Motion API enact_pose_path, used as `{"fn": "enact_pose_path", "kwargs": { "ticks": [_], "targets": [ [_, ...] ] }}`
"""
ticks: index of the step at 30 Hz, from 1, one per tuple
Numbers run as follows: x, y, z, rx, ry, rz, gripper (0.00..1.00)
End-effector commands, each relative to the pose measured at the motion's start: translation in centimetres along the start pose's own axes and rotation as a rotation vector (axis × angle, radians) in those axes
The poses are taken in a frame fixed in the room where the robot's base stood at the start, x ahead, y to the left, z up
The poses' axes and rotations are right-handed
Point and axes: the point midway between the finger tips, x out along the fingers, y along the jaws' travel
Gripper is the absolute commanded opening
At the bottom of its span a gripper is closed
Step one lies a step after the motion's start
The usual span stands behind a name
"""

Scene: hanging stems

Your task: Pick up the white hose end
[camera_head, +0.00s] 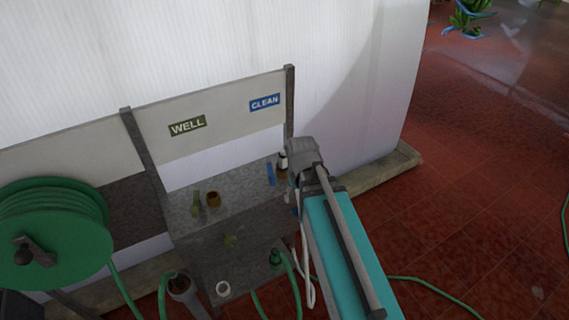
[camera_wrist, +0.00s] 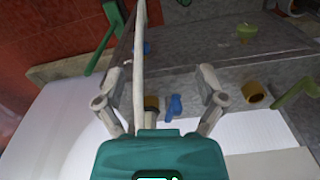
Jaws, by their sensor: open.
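In the wrist view the white hose (camera_wrist: 139,60) runs as a thin pale tube from the top edge down between the fingers of my gripper (camera_wrist: 158,78). The two grey fingers are spread wide, the hose nearer the left one and apart from both. In the head view the white hose (camera_head: 309,275) hangs in a narrow loop at the right end of the grey bench, partly behind my teal arm. My gripper is mostly hidden there. I cannot tell exactly where the hose end stops.
The grey bench (camera_head: 235,198) carries a blue piece (camera_head: 270,173), a brass ring (camera_head: 213,199), a green fitting (camera_head: 196,204) and a dark bottle (camera_head: 283,167). A green hose reel (camera_head: 55,225) stands left. Green hoses hang in front. Red floor (camera_head: 470,200) lies open at right.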

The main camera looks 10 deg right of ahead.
Motion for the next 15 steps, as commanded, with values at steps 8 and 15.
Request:
{"fn": "enact_pose_path", "kwargs": {
  "ticks": [8, 15],
  "targets": [
    [-1.4, 1.3, -7.3, -0.362, 0.0, 0.0, 0.9],
    [-2.5, 2.4, -13.8, -0.733, 0.001, 0.0, 0.9]
  ]
}}
